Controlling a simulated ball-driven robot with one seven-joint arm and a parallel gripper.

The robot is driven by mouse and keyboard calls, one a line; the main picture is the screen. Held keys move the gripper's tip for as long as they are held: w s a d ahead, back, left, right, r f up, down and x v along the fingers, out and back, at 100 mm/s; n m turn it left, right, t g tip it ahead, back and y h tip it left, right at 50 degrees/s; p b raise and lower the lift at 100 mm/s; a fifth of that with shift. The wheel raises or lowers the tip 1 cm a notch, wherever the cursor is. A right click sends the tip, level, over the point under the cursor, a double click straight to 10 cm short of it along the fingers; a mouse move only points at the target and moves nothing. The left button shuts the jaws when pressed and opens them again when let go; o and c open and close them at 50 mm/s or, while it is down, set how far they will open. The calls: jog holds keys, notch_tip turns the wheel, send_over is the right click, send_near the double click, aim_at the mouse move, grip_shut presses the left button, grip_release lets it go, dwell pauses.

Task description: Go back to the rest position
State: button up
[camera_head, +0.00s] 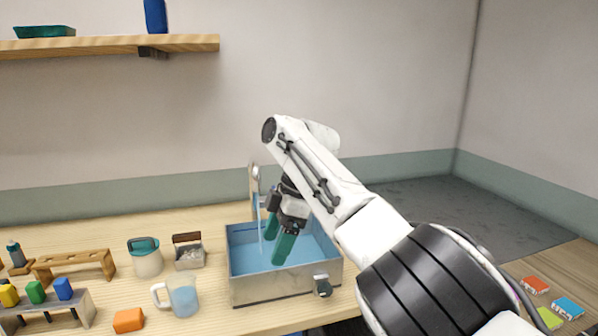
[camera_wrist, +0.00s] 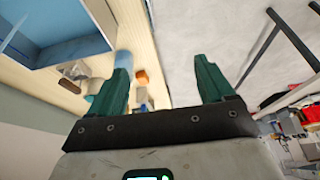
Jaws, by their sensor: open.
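My gripper (camera_head: 279,238) hangs over the metal basin (camera_head: 285,292) in the head view, its green fingers apart and pointing down. In the wrist view the two green fingers of my gripper (camera_wrist: 162,82) are spread wide with nothing between them. The basin (camera_wrist: 90,52) shows at the upper left there, with blue inside. My white arm reaches from the lower right of the head view up and over to the basin.
A beaker with blue liquid (camera_head: 183,297), an orange block (camera_head: 128,320), a jar (camera_head: 146,260) and a small box (camera_head: 188,252) stand left of the basin. A wooden rack (camera_head: 75,262) and a block stand (camera_head: 48,308) are farther left. A shelf (camera_head: 110,45) hangs above.

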jog(key=s+f+m, duration=0.2)
jog(key=s+f, duration=0.1)
jog(key=f, duration=0.7)
jog(key=s+f+m, duration=0.1)
jog(key=s+f, duration=0.2)
jog(key=f, duration=0.7)
jog(key=s+d+f+m+t, duration=0.1)
jog(key=s+d+f+m, duration=0.5)
jog(key=s+d+f, duration=0.35)
jog(key=s+d+f+m+t+h, duration=0.1)
jog(key=s+d+f+m, duration=0.2)
jog(key=s+d, duration=0.35)
jog(key=s+d+f+m, duration=0.3)
jog(key=s+d+f, duration=0.1)
jog(key=s, duration=0.5)
jog(key=s+d+r+m+h, duration=0.1)
jog(key=s+d+r+m, duration=0.1)
jog(key=s+d, duration=0.4)
jog(key=s+d+r+m+h, duration=0.1)
jog(key=s+d+m, duration=0.3)
jog(key=s, duration=0.6)
jog(key=shift+s+d+r+m+t+h, duration=0.15)
jog(key=shift+d+r+m+t+h, duration=0.2)
jog(key=shift+d+h, duration=0.5)
